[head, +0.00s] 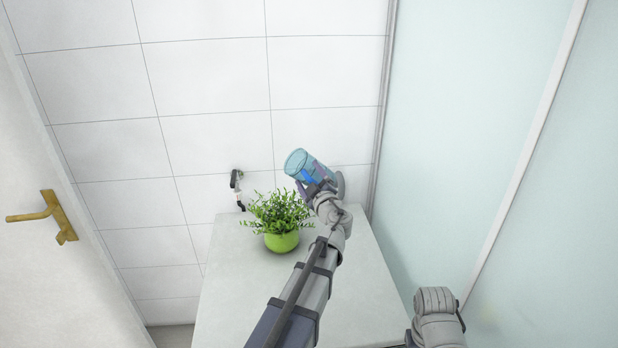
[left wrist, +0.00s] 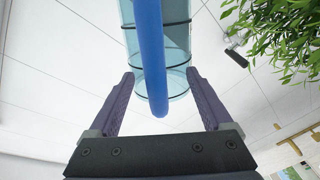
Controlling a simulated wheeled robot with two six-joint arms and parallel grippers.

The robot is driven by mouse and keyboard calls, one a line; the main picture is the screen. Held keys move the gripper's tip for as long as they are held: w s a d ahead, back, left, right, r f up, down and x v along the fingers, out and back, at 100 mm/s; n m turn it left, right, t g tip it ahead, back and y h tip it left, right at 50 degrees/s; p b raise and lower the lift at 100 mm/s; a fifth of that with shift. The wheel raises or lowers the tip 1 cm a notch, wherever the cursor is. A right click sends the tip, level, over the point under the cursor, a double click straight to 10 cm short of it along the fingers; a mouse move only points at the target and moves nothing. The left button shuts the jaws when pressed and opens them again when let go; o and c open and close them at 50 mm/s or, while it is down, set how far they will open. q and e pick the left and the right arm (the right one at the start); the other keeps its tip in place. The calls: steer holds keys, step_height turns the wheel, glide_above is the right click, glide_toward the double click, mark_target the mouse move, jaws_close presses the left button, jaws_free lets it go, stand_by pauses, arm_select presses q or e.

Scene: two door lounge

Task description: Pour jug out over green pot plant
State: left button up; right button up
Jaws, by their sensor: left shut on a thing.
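The jug (head: 298,162) is clear teal with a blue handle. It is held tilted, leaning to the upper left, above and to the right of the plant. My left gripper (head: 316,182) is shut on it. In the left wrist view the jug (left wrist: 177,42) and its blue handle (left wrist: 150,50) sit between the fingers of my gripper (left wrist: 161,76). The green pot plant (head: 281,242) stands upright on the white table, with bushy leaves; its leaves also show in the left wrist view (left wrist: 285,30). No liquid is visible. My right gripper is out of view.
The white table (head: 350,295) stands against a tiled wall and is bare in front of the plant. A frosted glass panel (head: 470,120) is at right; a door with a brass handle (head: 55,216) is at left.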

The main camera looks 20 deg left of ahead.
arm_select(q)
steer(key=shift+f+n+b, duration=0.7)
steer(key=shift+f+b, duration=0.1)
steer(key=shift+f, duration=0.1)
steer(key=shift+s+f, duration=0.1)
steer(key=shift+a+f+n+b, duration=0.15)
steer(key=shift+f+n+b, duration=0.2)
steer(key=shift+n, duration=0.55)
steer(key=shift+s+r, duration=0.1)
steer(key=shift+s+a+r+n+p, duration=0.15)
steer(key=shift+r+n+p, duration=0.2)
steer(key=shift+n, duration=0.65)
stand_by(1.2)
